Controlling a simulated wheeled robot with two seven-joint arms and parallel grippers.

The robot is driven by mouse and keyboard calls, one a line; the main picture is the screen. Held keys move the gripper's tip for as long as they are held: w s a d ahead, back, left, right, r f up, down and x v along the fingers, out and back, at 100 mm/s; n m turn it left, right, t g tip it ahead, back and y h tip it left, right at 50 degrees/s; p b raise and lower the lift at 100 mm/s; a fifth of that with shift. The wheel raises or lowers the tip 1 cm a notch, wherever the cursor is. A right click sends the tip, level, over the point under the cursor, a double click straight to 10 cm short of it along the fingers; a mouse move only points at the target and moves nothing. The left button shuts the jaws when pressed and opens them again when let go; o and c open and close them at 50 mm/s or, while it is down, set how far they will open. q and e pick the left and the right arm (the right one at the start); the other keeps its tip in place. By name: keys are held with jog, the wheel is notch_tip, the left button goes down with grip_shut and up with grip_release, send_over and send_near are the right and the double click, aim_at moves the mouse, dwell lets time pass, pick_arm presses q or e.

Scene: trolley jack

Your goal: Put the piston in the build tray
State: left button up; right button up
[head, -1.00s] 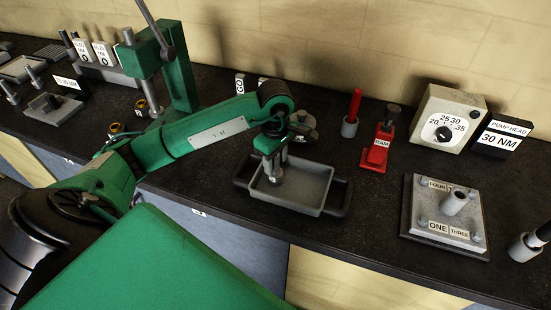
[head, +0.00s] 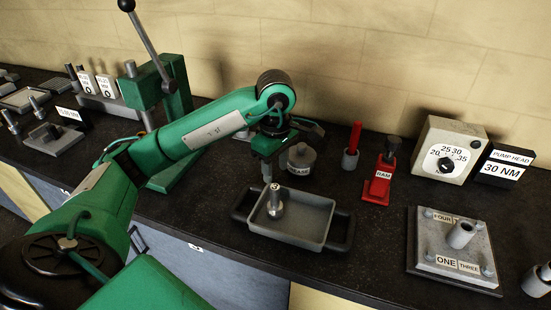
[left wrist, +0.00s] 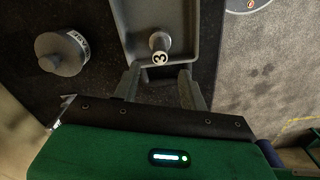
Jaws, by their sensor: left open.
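The piston (head: 275,203) is a grey metal piece with a wider round foot. It stands inside the grey build tray (head: 312,222), towards the tray's left side. In the left wrist view the piston (left wrist: 159,46) shows a pale end marked 3, inside the tray (left wrist: 190,28). My left gripper (head: 267,170) is open and empty, above the tray's back left edge and apart from the piston. Its two fingers (left wrist: 160,82) show in the left wrist view with nothing between them. My right gripper is not in view.
A round grey grease tin (head: 301,160) stands behind the tray. A red ram (head: 378,180) and a red-handled tool (head: 351,146) stand to the right. A labelled plate (head: 455,250) lies further right. A green press (head: 160,90) stands at the left. Bare bench lies between tray and plate.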

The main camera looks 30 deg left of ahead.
pick_arm(q)
jog(key=shift+r, duration=1.6)
